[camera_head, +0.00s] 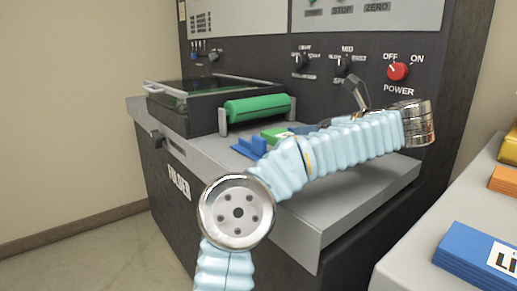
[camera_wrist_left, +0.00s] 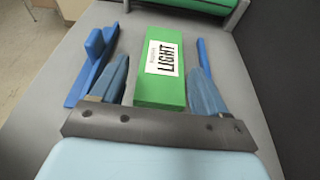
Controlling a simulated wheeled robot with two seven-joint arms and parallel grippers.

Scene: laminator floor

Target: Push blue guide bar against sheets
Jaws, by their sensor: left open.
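The blue guide bar (camera_head: 250,147) lies on the grey feed table, left of a green block of sheets. In the left wrist view the bar (camera_wrist_left: 92,62) has a raised tab and a clear gap to the sheets. The green sheets (camera_wrist_left: 152,91), with a white LIGHT label, lie between this bar and a thin blue strip (camera_wrist_left: 204,58) on the right. My left gripper (camera_wrist_left: 160,66) is open, its blue fingers on either side of the sheets; their height is unclear. In the head view my arm hides much of the sheets (camera_head: 274,133). My right gripper is out of view.
The grey feed table (camera_head: 330,215) belongs to the dark folder machine. A green roller (camera_head: 257,107) spans the table beyond the sheets. A red power knob (camera_head: 397,71) is on the panel. A side table at right holds a blue block (camera_head: 470,255) and other coloured blocks.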

